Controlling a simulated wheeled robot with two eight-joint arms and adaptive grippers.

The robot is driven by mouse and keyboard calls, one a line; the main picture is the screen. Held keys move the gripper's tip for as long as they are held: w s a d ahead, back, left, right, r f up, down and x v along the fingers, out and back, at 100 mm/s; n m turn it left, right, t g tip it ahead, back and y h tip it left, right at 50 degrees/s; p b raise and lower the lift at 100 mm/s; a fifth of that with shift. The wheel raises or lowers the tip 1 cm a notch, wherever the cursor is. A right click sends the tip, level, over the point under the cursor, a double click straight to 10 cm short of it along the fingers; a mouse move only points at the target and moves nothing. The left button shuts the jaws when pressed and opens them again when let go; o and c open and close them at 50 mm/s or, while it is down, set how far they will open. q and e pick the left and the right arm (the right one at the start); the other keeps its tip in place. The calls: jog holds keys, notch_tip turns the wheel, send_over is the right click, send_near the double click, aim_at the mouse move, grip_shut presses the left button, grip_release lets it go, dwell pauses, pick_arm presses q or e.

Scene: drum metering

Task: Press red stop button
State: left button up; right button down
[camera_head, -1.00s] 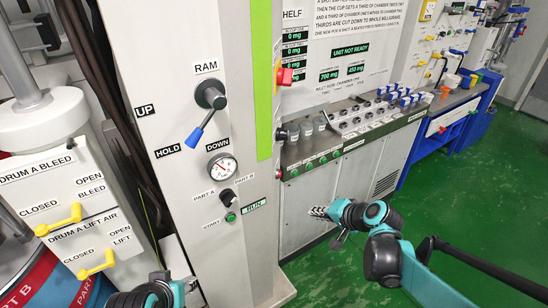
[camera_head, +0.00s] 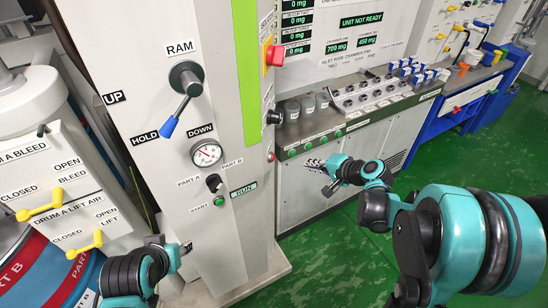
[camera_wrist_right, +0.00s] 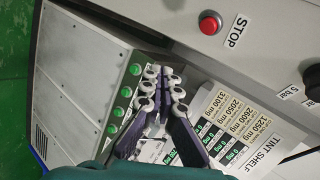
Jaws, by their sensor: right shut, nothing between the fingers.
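A round red button (camera_wrist_right: 209,23) with a STOP label beside it sits on a pale grey face at the top of the right wrist view. In the head view a small red button (camera_head: 270,157) shows on the column's right side, and a larger red button (camera_head: 274,56) on a yellow plate sits higher up. I cannot tell for sure which of these is the labelled one. My right gripper (camera_head: 316,164) is shut and empty, right of the column. Its fingers (camera_wrist_right: 163,82) are apart from the STOP button in the wrist view. My left arm shows at lower left, its gripper out of view.
The grey column carries a RAM lever (camera_head: 185,82), a gauge (camera_head: 206,153) and a green START button (camera_head: 219,201). Behind my right gripper is a cabinet with green buttons (camera_head: 308,145) and a shelf of dispensers (camera_head: 375,93). Green floor (camera_head: 300,250) is open below.

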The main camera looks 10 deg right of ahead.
jog(key=w+a, duration=0.3)
jog(key=a, duration=0.4)
jog(key=shift+w+a, duration=0.2)
jog(key=shift+a, duration=0.05)
jog(key=shift+a, duration=0.15)
dwell(1.2)
jog(key=shift+w+a, duration=0.15)
jog(key=shift+a, duration=0.1)
jog(key=shift+w+a, duration=0.2)
jog(key=shift+a, duration=0.2)
dwell(0.6)
dwell(0.4)
jog(key=shift+s+d, duration=0.35)
jog(key=shift+d, duration=0.4)
jog(key=d, duration=0.1)
jog(key=s+d, duration=0.1)
jog(key=d, duration=0.1)
jog(key=s+d, duration=0.1)
jog(key=shift+s+d, duration=0.1)
jog(key=shift+d, duration=0.2)
